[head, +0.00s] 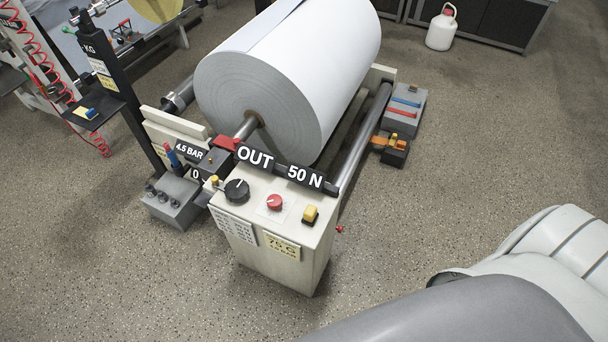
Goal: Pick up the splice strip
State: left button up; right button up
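A grey box (416,97) stands right of the big paper roll (250,85). A blue strip (406,102) and a red strip (402,113) lie on its top, roughly side by side. I cannot tell for sure which strip is the splice strip. Neither of my grippers is in view, so their relation to the strips does not show.
A white control stand (275,230) with knobs and "OUT" and "50 N" signs stands in front of the roll. A dark holder with an orange tool (388,143) sits before the grey box. A white jug (441,30) stands behind. Floor right of the stand is clear.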

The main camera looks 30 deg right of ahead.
aim_at(394, 110)
jog(key=z, duration=0.25)
jog(key=i+l+z, duration=0.1)
jog(key=l+z, duration=0.2)
jog(key=i+l+z, duration=0.15)
jog(key=l+z, duration=0.15)
jog(key=l, duration=0.15)
jog(key=i+l+z, duration=0.2)
jog(key=l+z, duration=0.15)
jog(key=i+l, duration=0.25)
jog(key=l, duration=0.15)
jog(key=i+l, duration=0.25)
jog(key=l+z, duration=0.05)
jog(key=l, duration=0.05)
